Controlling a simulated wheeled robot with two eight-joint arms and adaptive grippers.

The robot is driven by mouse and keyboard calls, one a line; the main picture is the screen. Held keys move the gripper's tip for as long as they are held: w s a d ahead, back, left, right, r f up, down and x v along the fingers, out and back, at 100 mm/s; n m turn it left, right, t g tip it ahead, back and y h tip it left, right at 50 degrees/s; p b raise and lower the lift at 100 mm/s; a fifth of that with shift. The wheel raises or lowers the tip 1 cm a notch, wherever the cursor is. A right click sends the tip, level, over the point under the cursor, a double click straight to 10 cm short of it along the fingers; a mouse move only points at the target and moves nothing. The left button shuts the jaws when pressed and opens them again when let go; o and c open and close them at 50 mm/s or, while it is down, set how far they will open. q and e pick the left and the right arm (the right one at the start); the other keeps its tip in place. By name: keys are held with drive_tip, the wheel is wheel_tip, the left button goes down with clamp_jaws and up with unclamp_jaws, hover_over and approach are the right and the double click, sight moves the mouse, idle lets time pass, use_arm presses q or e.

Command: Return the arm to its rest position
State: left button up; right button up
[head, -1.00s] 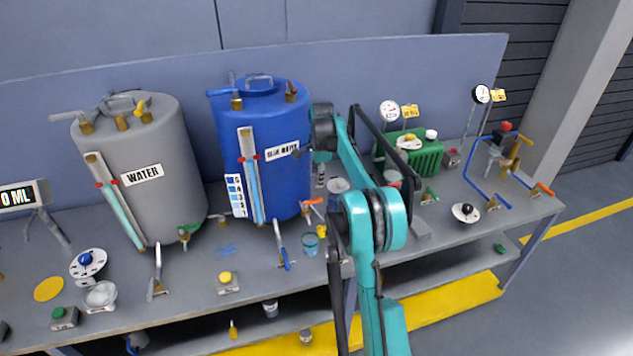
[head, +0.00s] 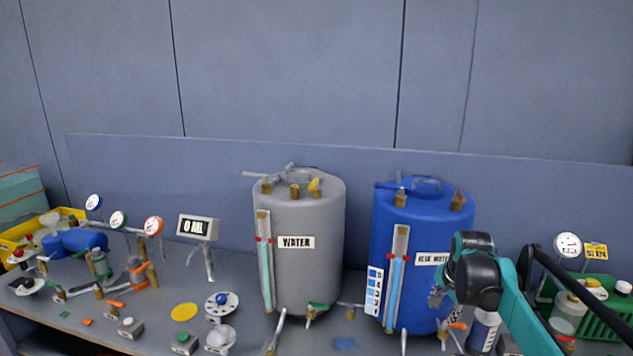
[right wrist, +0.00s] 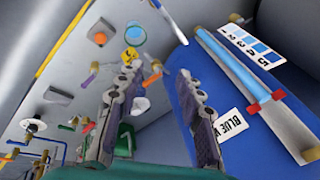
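My right arm (head: 515,315) comes in from the lower right in the head view. Its gripper (head: 440,297) is in front of the lower right side of the blue tank (head: 425,220). In the right wrist view the two fingers of this gripper (right wrist: 160,70) stand apart with nothing held between them. The blue tank (right wrist: 185,100), with its label and level gauge, shows close beside the right finger, and I cannot tell whether they touch. My left arm and gripper are not in view.
The grey WATER tank (head: 320,215) stands left of the blue tank. A display (head: 198,227), gauges and valves fill the bench (head: 240,270) further left. A green crate (head: 600,290) with bottles stands at the right.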

drive_tip(key=s+a+f+n+t+b, duration=0.1)
drive_tip(key=s+a+f+n, duration=0.3)
drive_tip(key=s, duration=0.4)
drive_tip(key=s+a+f+n+t+b, duration=0.1)
drive_tip(key=s+a+f+n, duration=0.3)
drive_tip(key=s, duration=0.5)
drive_tip(key=s+a+f+n+t+b, duration=0.1)
drive_tip(key=s+a+f+n+b, duration=0.2)
drive_tip(key=s, duration=0.6)
wheel_tip(320, 180, down, 3)
drive_tip(key=a+n, duration=0.2)
drive_tip(key=shift+s+a+y+b, duration=0.15)
drive_tip(key=shift+a+y+b, duration=0.15)
drive_tip(key=shift+a+y, duration=0.1)
